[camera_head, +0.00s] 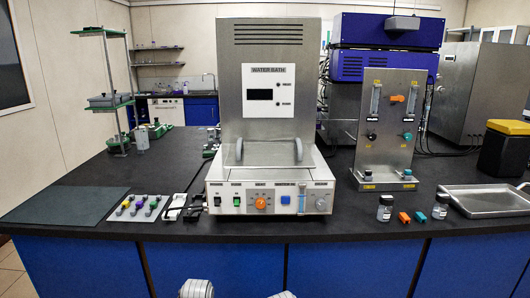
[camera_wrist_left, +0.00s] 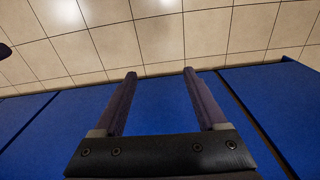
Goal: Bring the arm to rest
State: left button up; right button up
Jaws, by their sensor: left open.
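My left gripper (camera_wrist_left: 160,75) shows in the left wrist view. Its two dark fingers are apart with nothing between them. Beyond the fingers are blue cabinet fronts and a beige tiled surface. In the head view, only a small light, ribbed part of my own body shows at the bottom edge, and no gripper fingers are visible. My right gripper is in neither view.
A dark bench (camera_head: 180,228) with blue cabinet fronts (camera_head: 210,262) spans the head view. On it stand a water bath (camera_head: 268,130), a metal valve panel (camera_head: 388,135), small bottles (camera_head: 385,208), a steel tray (camera_head: 490,212) and a pad with coloured items (camera_head: 140,213).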

pick_arm(q)
jog(key=s+d+m+g+y, duration=0.1)
jog(key=s+d+m, duration=0.4)
jog(key=d, duration=0.5)
notch_tip(320, 180, up, 15)
jog(key=n+p, duration=0.1)
jog(key=p, duration=1.3)
jog(key=shift+a+n+p, duration=0.3)
jog(key=shift+p, duration=0.05)
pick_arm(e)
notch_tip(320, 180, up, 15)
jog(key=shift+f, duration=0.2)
pick_arm(q)
jog(key=shift+s+f, duration=0.1)
jog(key=shift+f, duration=0.05)
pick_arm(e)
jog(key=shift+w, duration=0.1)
